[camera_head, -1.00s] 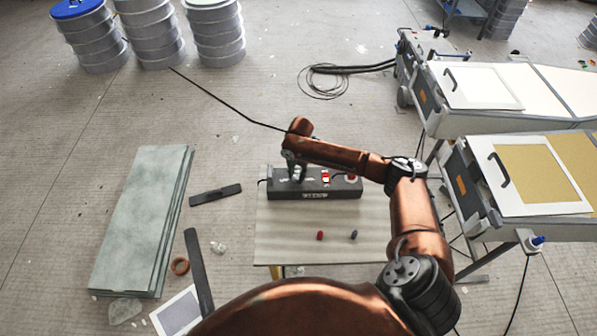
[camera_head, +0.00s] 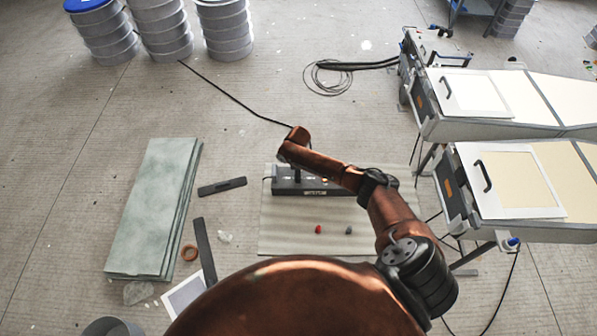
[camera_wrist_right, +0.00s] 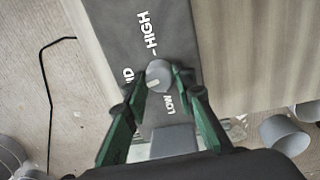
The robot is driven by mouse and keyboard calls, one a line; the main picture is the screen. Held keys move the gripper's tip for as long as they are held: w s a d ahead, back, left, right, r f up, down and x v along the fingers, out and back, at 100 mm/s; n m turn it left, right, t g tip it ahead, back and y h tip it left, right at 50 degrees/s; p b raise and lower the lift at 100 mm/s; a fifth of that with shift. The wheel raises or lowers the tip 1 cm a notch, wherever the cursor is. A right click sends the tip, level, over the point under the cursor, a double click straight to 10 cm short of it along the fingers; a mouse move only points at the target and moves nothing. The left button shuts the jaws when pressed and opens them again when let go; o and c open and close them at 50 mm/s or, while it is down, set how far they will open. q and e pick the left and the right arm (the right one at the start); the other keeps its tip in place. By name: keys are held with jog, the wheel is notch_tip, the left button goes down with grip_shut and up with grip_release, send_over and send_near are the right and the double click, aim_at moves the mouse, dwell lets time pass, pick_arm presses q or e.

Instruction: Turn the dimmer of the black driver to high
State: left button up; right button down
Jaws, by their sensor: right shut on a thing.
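In the head view the arm hides the knob. My left gripper is not in view.
A red piece (camera_head: 318,230) and a blue-grey piece (camera_head: 349,230) lie on the table (camera_head: 285,238) in front of the driver. Grey-green slabs (camera_head: 155,210) lie on the floor at left. Two carts with white panels (camera_head: 475,95) stand at right.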

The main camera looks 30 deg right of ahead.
jog(key=m+p, duration=0.2)
jog(key=m, duration=0.2)
jog(key=shift+a+r+m+p, duration=0.1)
jog(key=shift+r+m+p, duration=0.05)
jog(key=shift+m+p, duration=0.2)
jog(key=shift+w+m+p, duration=0.1)
jog(key=shift+m+p, duration=0.55)
jog(key=shift+m, duration=0.6)
jog(key=m+p, duration=0.1)
jog(key=m, duration=0.1)
jog(key=shift+m+g, duration=0.3)
jog(key=shift+m, duration=0.1)
jog(key=m, duration=0.4)
jog(key=shift+w+m+p, duration=0.1)
jog(key=shift+m+p, duration=0.2)
jog(key=m, duration=0.5)
jog(key=shift+w+m, duration=0.1)
jog(key=shift+m, duration=0.3)
jog(key=c, duration=1.6)
grip_release()
